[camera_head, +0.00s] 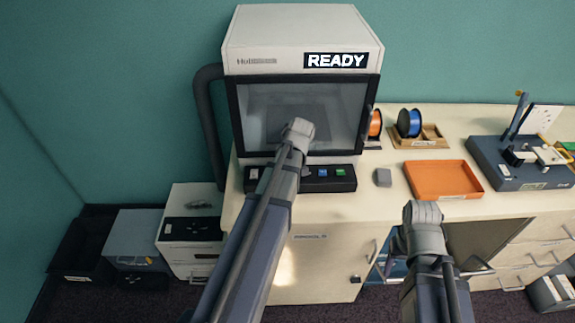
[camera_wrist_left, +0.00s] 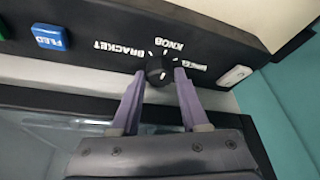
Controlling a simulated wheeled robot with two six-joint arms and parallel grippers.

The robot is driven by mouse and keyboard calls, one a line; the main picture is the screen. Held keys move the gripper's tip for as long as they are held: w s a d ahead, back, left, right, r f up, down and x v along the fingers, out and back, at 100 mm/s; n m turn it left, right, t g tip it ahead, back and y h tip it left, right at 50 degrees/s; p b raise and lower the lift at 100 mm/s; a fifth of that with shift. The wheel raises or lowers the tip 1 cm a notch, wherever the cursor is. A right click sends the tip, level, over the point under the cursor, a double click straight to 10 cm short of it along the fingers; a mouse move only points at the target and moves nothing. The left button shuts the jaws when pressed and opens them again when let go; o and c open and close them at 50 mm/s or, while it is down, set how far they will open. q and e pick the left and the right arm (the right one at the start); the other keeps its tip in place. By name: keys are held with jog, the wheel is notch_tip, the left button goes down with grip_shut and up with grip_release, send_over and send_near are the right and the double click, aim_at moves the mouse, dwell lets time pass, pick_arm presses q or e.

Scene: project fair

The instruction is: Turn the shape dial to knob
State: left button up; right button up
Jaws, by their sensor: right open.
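The shape dial (camera_wrist_left: 159,70) is a small black round knob on the machine's black front panel. The left wrist view shows it upside down, with white labels "KNOB" and "BRACKET" and one more label partly covered by a finger. My left gripper (camera_wrist_left: 160,75) has its two purple fingers against the dial's two sides. Which label the dial's mark points at is not clear. In the head view my left arm (camera_head: 270,190) hides the dial and its own fingers. My right gripper (camera_head: 428,258) is open and empty, low in front of the bench.
The white machine (camera_head: 300,40) reads "READY". Its panel carries a blue button (camera_wrist_left: 50,37) marked "FEED" and a white switch (camera_wrist_left: 235,76) near the dial. An orange tray (camera_head: 443,180), filament spools (camera_head: 409,122) and a dark blue fixture (camera_head: 525,165) stand on the bench at right.

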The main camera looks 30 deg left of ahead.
pick_arm(q)
jog(key=o, duration=0.4)
jog(key=p+v, duration=0.7)
jog(key=shift+r, duration=0.35)
jog(key=shift+s+d, duration=0.1)
jog(key=shift+d, duration=0.05)
jog(key=shift+d, duration=0.1)
jog(key=s+d+f+m+g, duration=0.1)
jog(key=s+d+m, duration=0.4)
jog(key=d, duration=0.4)
jog(key=s+d+f+m+g+h+b, duration=0.1)
jog(key=s+d+m, duration=0.3)
jog(key=d, duration=0.5)
jog(key=s+d+f+m+h+b, duration=0.1)
jog(key=s+d+m, duration=0.4)
jog(key=d, duration=0.5)
jog(key=shift+s+f+m+g, duration=0.35)
jog(key=shift+s+f, duration=0.2)
jog(key=shift+s, duration=0.2)
